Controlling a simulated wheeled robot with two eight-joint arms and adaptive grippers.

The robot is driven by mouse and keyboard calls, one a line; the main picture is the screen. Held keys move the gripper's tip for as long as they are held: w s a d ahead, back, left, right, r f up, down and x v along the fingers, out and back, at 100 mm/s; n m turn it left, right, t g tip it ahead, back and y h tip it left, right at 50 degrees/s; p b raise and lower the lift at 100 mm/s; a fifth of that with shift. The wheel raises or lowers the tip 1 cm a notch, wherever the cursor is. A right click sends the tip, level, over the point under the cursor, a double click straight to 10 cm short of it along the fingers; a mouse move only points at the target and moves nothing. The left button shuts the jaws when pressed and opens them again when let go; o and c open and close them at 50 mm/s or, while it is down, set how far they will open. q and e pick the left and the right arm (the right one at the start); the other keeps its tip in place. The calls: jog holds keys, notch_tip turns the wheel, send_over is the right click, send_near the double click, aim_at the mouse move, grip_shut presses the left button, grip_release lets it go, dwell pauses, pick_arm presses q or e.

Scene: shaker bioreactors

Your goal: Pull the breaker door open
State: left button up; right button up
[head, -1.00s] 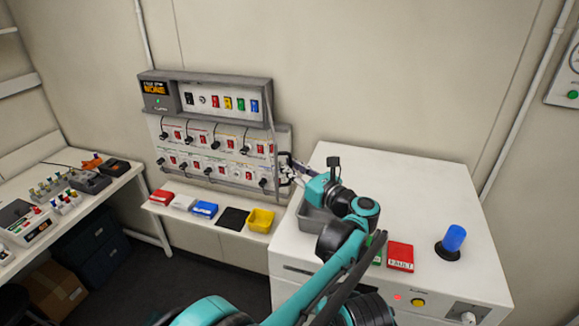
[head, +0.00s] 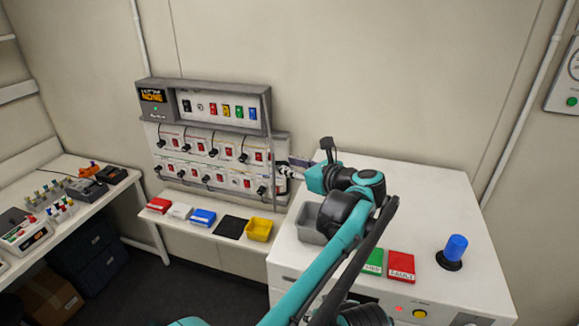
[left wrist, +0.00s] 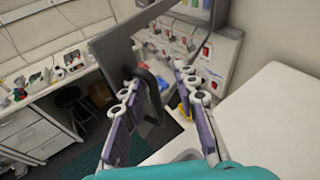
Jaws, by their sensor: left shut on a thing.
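The breaker door is a flat grey panel (left wrist: 112,58) in the left wrist view, standing out from the breaker panel. In the head view it shows nearly edge-on as a thin grey strip (head: 268,140) at the right part of the breaker panel (head: 200,142). A black handle (left wrist: 150,90) sits on the door. My left gripper (left wrist: 157,80) is at the door's handle and shut on it, with its fingers apart on either side. In the head view the left gripper (head: 287,176) is small and partly hidden by my wrist. My right gripper is not in view.
A shelf below the panel holds a yellow bin (head: 259,229) and several coloured blocks. On the right, a white machine (head: 440,190) carries a grey tray (head: 308,228), a red FAULT block (head: 401,265) and a blue knob (head: 455,248). A workbench (head: 100,205) stands at left.

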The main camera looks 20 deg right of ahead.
pick_arm(q)
jog(key=s+d+p, duration=0.2)
jog(key=s+d, duration=0.1)
jog(key=d, duration=0.5)
jog(key=shift+s+d+r, duration=0.2)
jog(key=shift+s+r, duration=0.1)
jog(key=shift+s, duration=0.05)
dwell(0.4)
dwell(0.5)
